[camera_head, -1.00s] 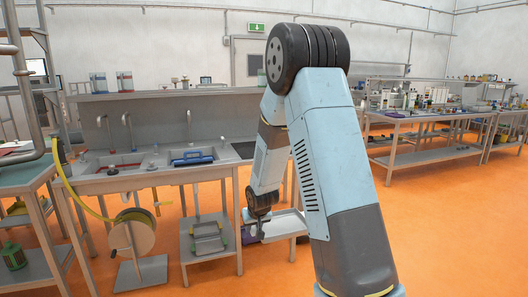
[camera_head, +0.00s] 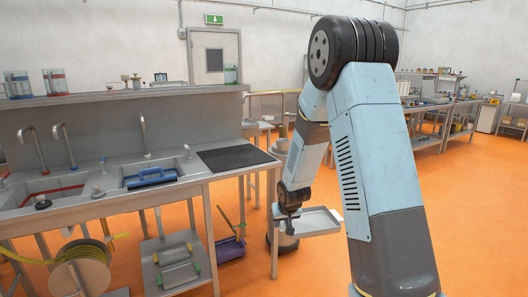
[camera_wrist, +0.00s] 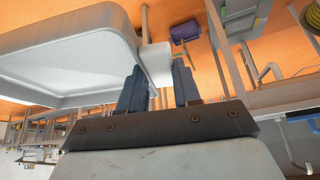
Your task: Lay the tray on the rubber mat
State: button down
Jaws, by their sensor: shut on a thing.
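The tray (camera_head: 318,221) is pale grey, shallow and rimmed, held out in the air to the right of the sink bench. It fills the upper left of the wrist view (camera_wrist: 70,55). My gripper (camera_head: 289,222) is shut on the tray's pale end block; its dark fingers (camera_wrist: 158,84) show on both sides of this block in the wrist view. The rubber mat (camera_head: 237,158) is a flat dark rectangle on the right end of the bench top, with nothing on it. The tray is right of the mat, beyond the bench edge, and appears lower than the bench top.
Orange floor is open to the right.

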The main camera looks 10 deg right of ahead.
aim_at(239, 158)
jog(key=z, duration=0.1)
jog(key=i, duration=0.85)
jog(key=u, duration=0.05)
